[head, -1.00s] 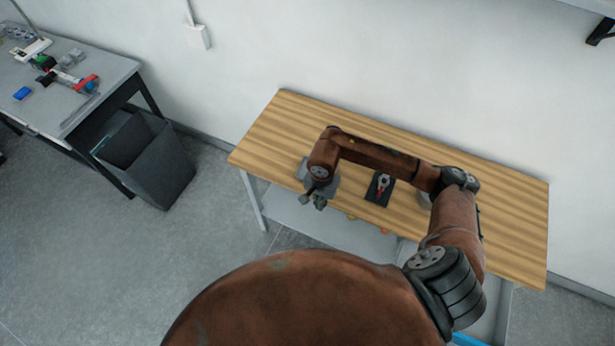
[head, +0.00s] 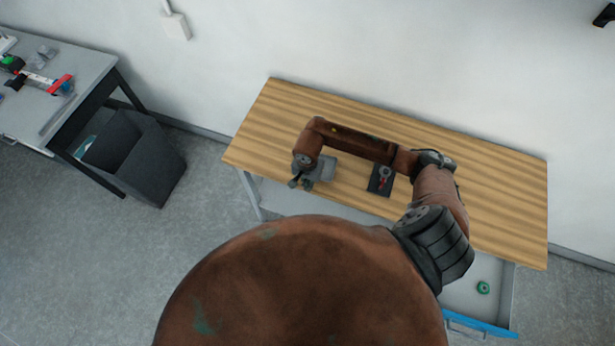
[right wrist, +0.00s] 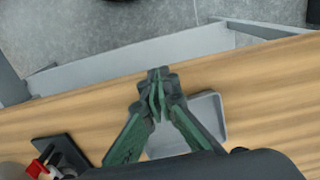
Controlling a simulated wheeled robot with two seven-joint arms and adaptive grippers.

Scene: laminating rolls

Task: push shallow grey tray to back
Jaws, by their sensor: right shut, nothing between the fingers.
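The shallow grey tray (head: 326,168) lies on the wooden tabletop near its front edge, left of the black mat, and is partly hidden by my right arm in the head view. In the right wrist view the tray (right wrist: 208,108) shows behind and beside the green fingers. My right gripper (head: 301,184) is at the tray's front left, by the table's front edge. Its fingertips (right wrist: 157,78) are together with nothing between them. I cannot tell whether they touch the tray or the table. My left gripper is not in view.
A black mat (head: 374,187) with a red-handled tool lies right of the tray. The tabletop (head: 270,125) behind the tray is clear up to the wall. A blue-fronted drawer (head: 484,327) with a green ring (head: 483,287) stands open at lower right. A dark bin (head: 155,165) stands left.

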